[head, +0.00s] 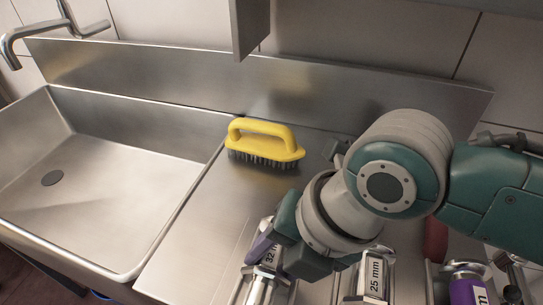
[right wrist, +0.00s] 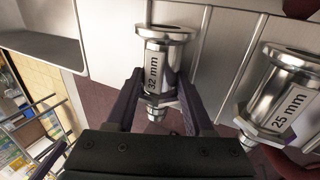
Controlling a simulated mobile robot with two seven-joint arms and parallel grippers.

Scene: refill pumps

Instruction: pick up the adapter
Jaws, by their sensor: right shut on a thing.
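A shiny metal adapter labelled "32 mm" (head: 259,287) is at the lower middle of the head view, partly covered by my right gripper. In the right wrist view the same adapter (right wrist: 163,62) stands between the two dark fingers of my right gripper (right wrist: 159,88), which is shut on its body. Its wide flange shows beyond the fingertips. I cannot tell whether it is lifted or still touches its support. A second metal adapter labelled "25 mm" (head: 375,278) is to its right and also shows in the right wrist view (right wrist: 285,100). My left gripper is not in view.
A yellow-handled brush (head: 262,142) lies on the steel counter behind the gripper. A steel sink (head: 90,180) with a tap (head: 45,35) is at the left. A purple-banded metal part (head: 467,285) stands at the lower right. The counter between sink and brush is clear.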

